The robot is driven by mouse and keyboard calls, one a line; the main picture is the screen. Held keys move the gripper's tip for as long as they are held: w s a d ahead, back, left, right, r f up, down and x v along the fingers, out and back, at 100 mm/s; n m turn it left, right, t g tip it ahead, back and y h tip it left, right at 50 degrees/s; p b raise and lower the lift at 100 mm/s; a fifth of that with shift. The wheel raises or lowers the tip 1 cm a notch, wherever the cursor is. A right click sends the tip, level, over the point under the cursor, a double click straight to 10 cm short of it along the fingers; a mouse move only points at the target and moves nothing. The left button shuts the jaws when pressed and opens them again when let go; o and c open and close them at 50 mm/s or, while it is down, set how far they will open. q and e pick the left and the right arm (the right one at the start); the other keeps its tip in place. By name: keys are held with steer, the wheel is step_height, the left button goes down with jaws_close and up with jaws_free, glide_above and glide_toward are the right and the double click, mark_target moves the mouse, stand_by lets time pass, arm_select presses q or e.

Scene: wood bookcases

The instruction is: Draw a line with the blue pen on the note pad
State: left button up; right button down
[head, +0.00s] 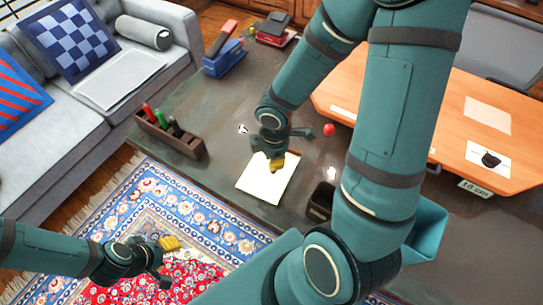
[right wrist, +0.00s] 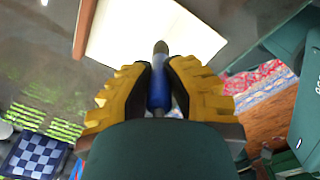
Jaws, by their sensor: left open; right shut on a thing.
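The note pad (head: 267,183) lies on the dark table, pale and blank where it shows. My right gripper (head: 277,163) is over the pad's upper part and hides some of it. In the right wrist view the right gripper (right wrist: 160,88) is shut on the blue pen (right wrist: 157,92), whose dark end points toward the note pad (right wrist: 150,30). I cannot tell whether the pen touches the paper. My left gripper (head: 170,244) is open and empty, low at the left above the rug, away from the table.
A brown pen holder (head: 168,137) with several pens stands at the table's left edge. A dark box (head: 320,201) stands right of the pad. A sofa (head: 60,140) is at left.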

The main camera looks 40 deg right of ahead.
steer(key=shift+s+d+f, duration=0.1)
steer(key=shift+s+d, duration=0.15)
steer(key=shift+s, duration=0.3)
steer(key=shift+w, duration=0.15)
steer(key=shift+w+a, duration=0.3)
steer(key=shift+w, duration=0.25)
steer(key=shift+w+a, duration=0.1)
steer(key=shift+w+a, duration=0.25)
steer(key=shift+w, duration=0.2)
steer(key=shift+w, duration=0.1)
steer(key=shift+w+a, duration=0.35)
steer(key=shift+w, duration=0.25)
steer(key=shift+w+a, duration=0.3)
steer(key=shift+w, duration=0.25)
